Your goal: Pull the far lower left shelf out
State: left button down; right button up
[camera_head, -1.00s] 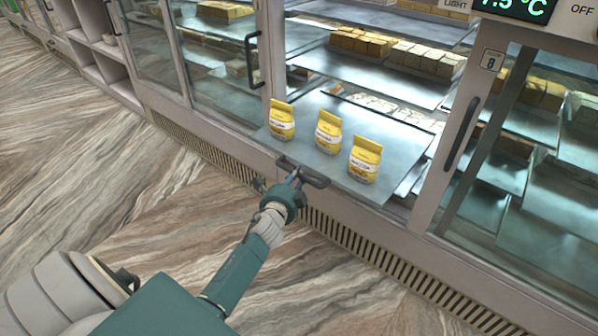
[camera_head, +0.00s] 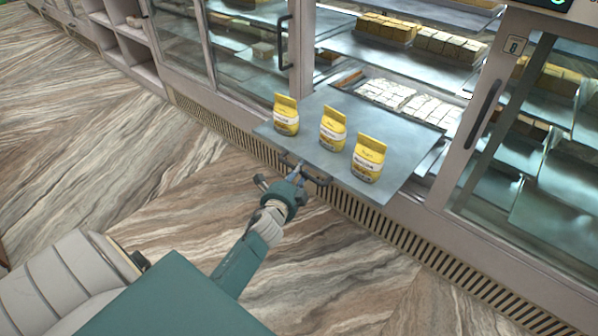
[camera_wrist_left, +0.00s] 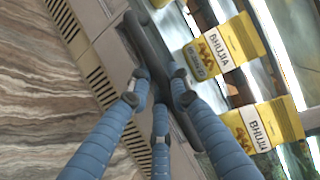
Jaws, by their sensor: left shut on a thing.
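The lower left shelf (camera_head: 395,160) is a grey metal sheet that juts out of the open cabinet bay over the floor. Three yellow bhujia bags (camera_head: 333,128) stand upright in a row near its front edge. A dark bar handle (camera_head: 320,181) is on the shelf's front edge. My left gripper (camera_head: 298,174) is shut on this handle. In the left wrist view its blue fingers close around the dark handle (camera_wrist_left: 150,45), with two of the bags (camera_wrist_left: 225,48) beyond. My right gripper is not in view.
A glass door with a dark handle (camera_head: 284,42) stands left of the bay, and a framed door with a handle (camera_head: 482,114) stands right. Trays of white sweets (camera_head: 400,98) and yellow sweets (camera_head: 388,27) lie inside. The marble-patterned floor (camera_head: 150,170) in front is clear.

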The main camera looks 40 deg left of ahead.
pick_arm(q)
jog(key=c, duration=1.6)
grip_release()
jog(key=shift+s+d, duration=0.15)
jog(key=shift+s, duration=0.1)
jog(key=v, duration=1.1)
jog(key=shift+s+d, duration=0.15)
jog(key=shift+s, duration=0.05)
